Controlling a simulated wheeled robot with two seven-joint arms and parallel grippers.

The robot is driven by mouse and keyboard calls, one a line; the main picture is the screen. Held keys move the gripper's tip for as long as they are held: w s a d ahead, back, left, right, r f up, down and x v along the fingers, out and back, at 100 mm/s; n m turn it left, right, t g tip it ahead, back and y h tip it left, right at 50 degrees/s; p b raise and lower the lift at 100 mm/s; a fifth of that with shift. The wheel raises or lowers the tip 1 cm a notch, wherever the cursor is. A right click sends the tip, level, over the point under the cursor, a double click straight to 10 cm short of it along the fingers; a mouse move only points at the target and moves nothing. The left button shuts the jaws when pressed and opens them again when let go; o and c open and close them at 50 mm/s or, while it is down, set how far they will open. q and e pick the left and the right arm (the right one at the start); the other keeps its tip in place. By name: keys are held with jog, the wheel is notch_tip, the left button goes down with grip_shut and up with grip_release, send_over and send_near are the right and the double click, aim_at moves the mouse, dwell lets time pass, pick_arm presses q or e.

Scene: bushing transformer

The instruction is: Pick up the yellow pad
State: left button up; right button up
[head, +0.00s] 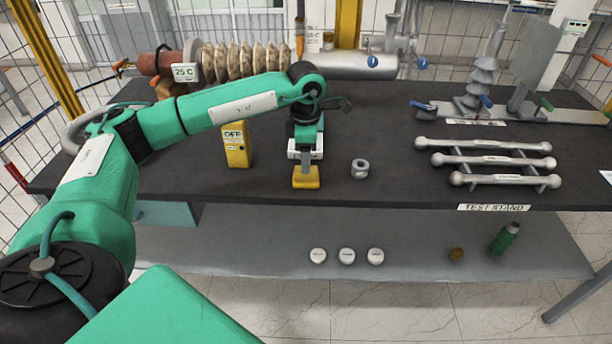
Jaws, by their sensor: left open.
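A small yellow pad (306,179) sits near the front edge of the dark table, left of the middle. My left gripper (306,157) points down directly above it, coming in from the left on the green arm. The gripper is open. Its fingers are small in the picture, and I cannot tell whether they touch the pad or stand just over it. My right gripper is not in view.
A yellow box labelled OFF (236,145) stands left of the gripper. A grey ring-shaped part (360,169) lies to the right. Three grey bars (484,160) lie farther right. A ribbed bushing (235,63) lies at the back. White discs (347,255) are on the lower shelf.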

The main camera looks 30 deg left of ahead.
pick_arm(q)
notch_tip(320, 180, down, 4)
jog(key=shift+r+p, duration=0.2)
jog(key=shift+p, duration=0.2)
jog(key=shift+f, duration=0.55)
jog(key=c, duration=1.1)
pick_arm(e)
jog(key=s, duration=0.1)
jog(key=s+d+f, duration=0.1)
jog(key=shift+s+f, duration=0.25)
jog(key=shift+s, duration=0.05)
pick_arm(q)
jog(key=shift+r, duration=0.1)
